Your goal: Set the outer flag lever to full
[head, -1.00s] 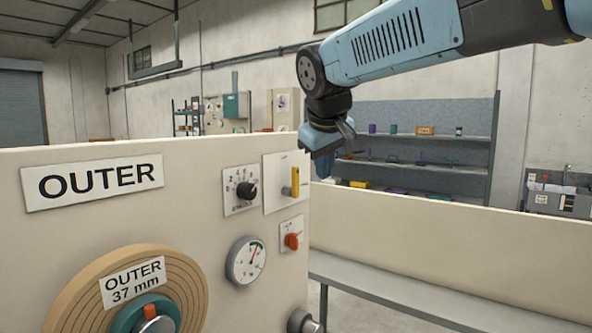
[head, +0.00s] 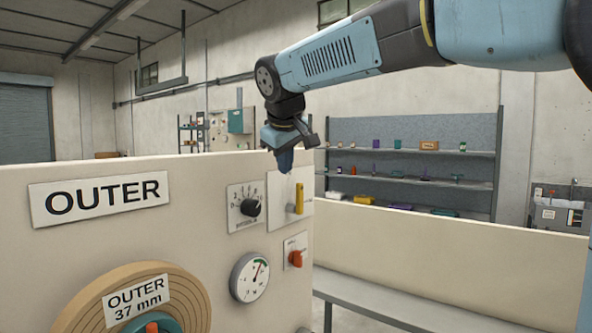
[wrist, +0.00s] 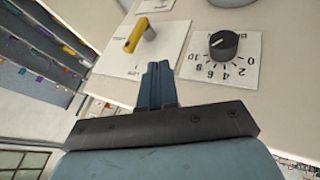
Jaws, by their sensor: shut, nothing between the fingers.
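The outer flag lever is a yellow handle (head: 298,197) on a pale plate (head: 282,207) at the upper right of the OUTER panel (head: 200,170). In the head view it stands upright, to the right of a short pin. It also shows in the wrist view as a yellow lever (wrist: 136,36), beyond the fingertips and to their left. My gripper (head: 285,168) points down at the plate's upper part, above and left of the lever. Its blue fingers (wrist: 156,68) are together and empty, apart from the lever in the wrist view. The plate's lettering is unreadable.
A black knob (head: 250,207) with a numbered dial sits left of the lever plate, also close to my fingers in the wrist view (wrist: 223,44). A red-orange switch (head: 295,258) and a gauge (head: 249,277) are below. Open space lies above the panel.

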